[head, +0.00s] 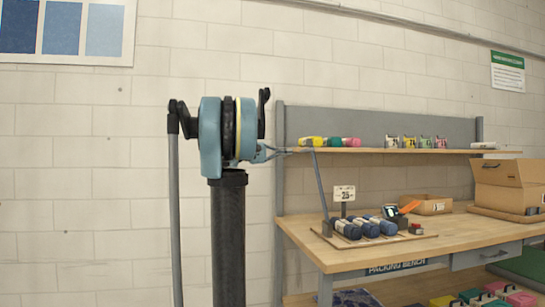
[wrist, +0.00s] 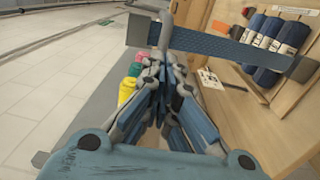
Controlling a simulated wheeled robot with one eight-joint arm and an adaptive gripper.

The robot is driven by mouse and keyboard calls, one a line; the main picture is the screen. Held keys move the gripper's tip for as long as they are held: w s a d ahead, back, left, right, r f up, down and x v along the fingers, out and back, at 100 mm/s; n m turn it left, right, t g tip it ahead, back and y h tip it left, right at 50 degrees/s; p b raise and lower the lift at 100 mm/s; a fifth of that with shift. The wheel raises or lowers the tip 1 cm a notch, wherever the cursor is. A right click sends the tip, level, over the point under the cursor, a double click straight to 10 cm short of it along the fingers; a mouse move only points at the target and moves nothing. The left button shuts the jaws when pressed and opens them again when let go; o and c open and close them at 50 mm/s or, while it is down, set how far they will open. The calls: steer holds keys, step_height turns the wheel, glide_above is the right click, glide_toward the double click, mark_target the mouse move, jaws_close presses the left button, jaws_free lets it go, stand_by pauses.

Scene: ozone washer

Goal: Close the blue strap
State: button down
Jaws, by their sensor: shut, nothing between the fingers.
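The blue strap (head: 319,188) stands up from the left end of a board on the bench, leaning slightly left. In the wrist view the blue strap (wrist: 228,48) stretches from above my fingertips to the right, with a grey piece at each end. Blue rolls (head: 366,228) lie side by side on the board beside the strap's foot; they also show in the wrist view (wrist: 270,45). My gripper (head: 299,150) is shut and empty at the strap's upper end. In the wrist view my gripper (wrist: 164,42) overlaps the strap; I cannot tell whether they touch.
The wooden bench (head: 300,232) carries a number sign (head: 344,194), a small open box (head: 425,204) and a large carton (head: 508,185). A shelf (head: 380,151) above holds yellow, green and pink rolls (head: 330,142) close behind my gripper.

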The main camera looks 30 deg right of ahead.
steer(key=shift+x, duration=1.7)
